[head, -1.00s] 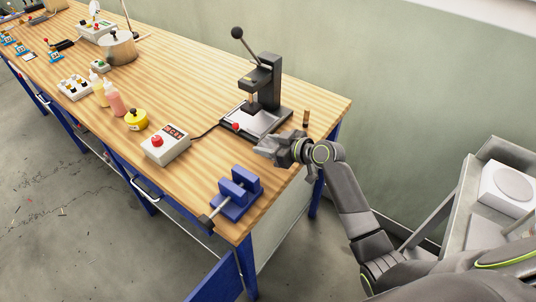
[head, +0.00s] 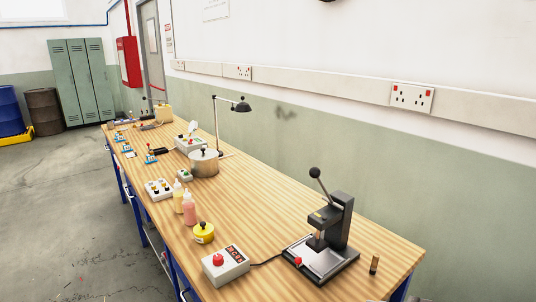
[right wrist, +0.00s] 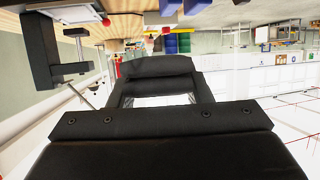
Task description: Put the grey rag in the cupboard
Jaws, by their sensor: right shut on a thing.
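My right gripper (right wrist: 158,78) fills the middle of the right wrist view, its dark jaws shut. The grey rag cannot be made out clearly there; a grey crumpled thing sat in this gripper in the earlier head view. My right gripper is outside the head view now. No thing that is surely the cupboard shows; tall green metal lockers (head: 82,80) with closed doors stand at the far left of the head view. My left gripper is in neither view.
A long wooden workbench (head: 255,215) runs along the wall. On it stand a black lever press (head: 335,225), a control box (head: 226,266), a yellow tin (head: 203,233), bottles, a pot (head: 204,163) and a lamp (head: 240,105). The floor (head: 60,200) left of the bench is clear.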

